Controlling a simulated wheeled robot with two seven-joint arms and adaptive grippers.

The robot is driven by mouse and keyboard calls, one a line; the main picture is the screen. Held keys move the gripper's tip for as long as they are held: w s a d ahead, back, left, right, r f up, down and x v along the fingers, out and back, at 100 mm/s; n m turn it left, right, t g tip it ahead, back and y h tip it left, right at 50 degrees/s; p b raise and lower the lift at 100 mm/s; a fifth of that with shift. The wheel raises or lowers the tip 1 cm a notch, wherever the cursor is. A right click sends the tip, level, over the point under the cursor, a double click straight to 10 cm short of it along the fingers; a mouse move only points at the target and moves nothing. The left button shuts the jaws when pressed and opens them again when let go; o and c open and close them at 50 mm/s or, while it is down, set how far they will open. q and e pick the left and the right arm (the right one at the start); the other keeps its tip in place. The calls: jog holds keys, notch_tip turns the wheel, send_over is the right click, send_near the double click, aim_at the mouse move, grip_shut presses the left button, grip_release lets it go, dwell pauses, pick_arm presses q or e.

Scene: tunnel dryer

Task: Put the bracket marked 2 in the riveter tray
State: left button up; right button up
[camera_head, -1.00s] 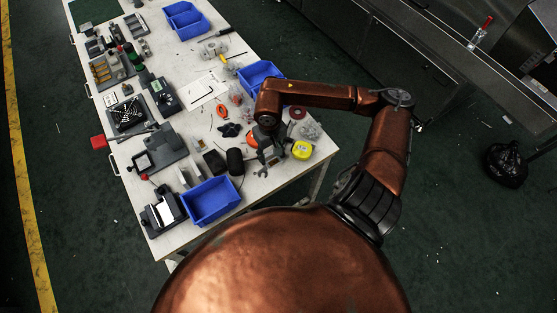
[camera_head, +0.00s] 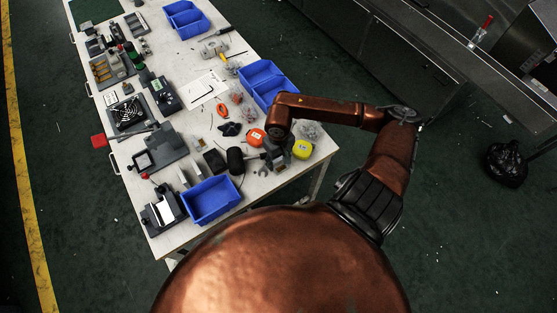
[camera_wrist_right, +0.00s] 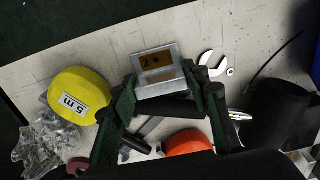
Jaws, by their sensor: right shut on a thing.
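The bracket marked 2 (camera_wrist_right: 171,62) is a bent silver plate with a brown label in the right wrist view. My right gripper (camera_wrist_right: 166,88) is shut on it, with one finger at each side, and the label faces the camera. In the head view my right gripper (camera_head: 277,157) is over the near right part of the workbench, partly hidden by its own arm. My left gripper is not in view. Several blue trays stand on the bench: a near one (camera_head: 184,205) and a divided one (camera_head: 268,76) at the right edge. I cannot tell which is the riveter tray.
The yellow tape measure (camera_head: 303,149), the orange tape (camera_head: 256,137), a wrench (camera_head: 262,171) and a black cylinder (camera_head: 235,160) lie around the gripper. Grey machines line the left side of the workbench (camera_head: 228,57). Clear bags lie near the right edge.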

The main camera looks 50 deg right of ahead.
jog(key=o, duration=1.2)
